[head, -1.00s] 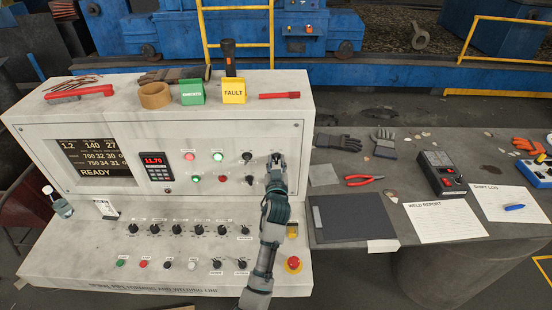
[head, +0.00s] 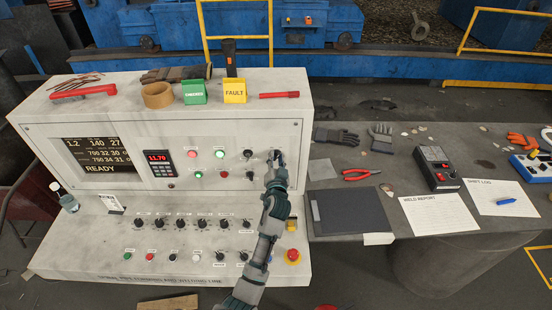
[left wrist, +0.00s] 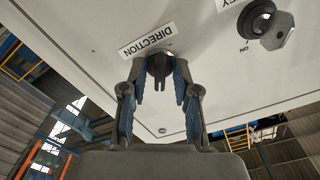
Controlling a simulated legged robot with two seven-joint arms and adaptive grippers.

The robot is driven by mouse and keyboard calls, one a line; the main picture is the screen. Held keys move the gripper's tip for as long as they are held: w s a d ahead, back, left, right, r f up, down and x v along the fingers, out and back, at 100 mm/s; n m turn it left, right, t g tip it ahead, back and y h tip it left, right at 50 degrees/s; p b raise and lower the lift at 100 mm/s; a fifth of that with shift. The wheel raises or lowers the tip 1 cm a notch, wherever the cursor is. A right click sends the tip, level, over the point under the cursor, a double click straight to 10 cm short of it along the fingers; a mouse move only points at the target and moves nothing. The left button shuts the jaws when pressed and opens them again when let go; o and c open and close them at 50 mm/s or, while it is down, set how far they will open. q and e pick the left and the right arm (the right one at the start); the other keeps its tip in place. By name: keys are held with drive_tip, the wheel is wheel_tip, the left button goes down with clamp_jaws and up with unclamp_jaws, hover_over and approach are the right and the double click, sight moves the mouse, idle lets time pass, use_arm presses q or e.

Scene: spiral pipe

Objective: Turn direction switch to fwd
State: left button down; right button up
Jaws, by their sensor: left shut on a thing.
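The direction switch (left wrist: 160,68) is a black knob under a DIRECTION label (left wrist: 147,40) in the left wrist view. It sits between the two fingers of my left gripper (left wrist: 157,85), which is shut on it. In the head view my left gripper (head: 275,163) is at the right end of the panel's upright face (head: 90,133) and hides the switch. The switch's position words are hidden or too small to read. My right gripper is not in view.
A key switch (left wrist: 263,22) is beside the direction switch. Black knobs (head: 248,155) and lit buttons are left of my gripper. A red emergency button (head: 293,256) is on the lower desk. A table with papers (head: 437,218) stands to the right.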

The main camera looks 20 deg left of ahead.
use_arm(q)
drive_tip(key=shift+r, duration=0.35)
drive_tip(key=c, duration=1.3)
unclamp_jaws()
drive_tip(key=shift+o, duration=0.4)
drive_tip(key=shift+w+d+f, duration=0.1)
drive_tip(key=shift+f, duration=0.1)
drive_tip(key=v, duration=1.2)
drive_tip(key=shift+f, duration=0.1)
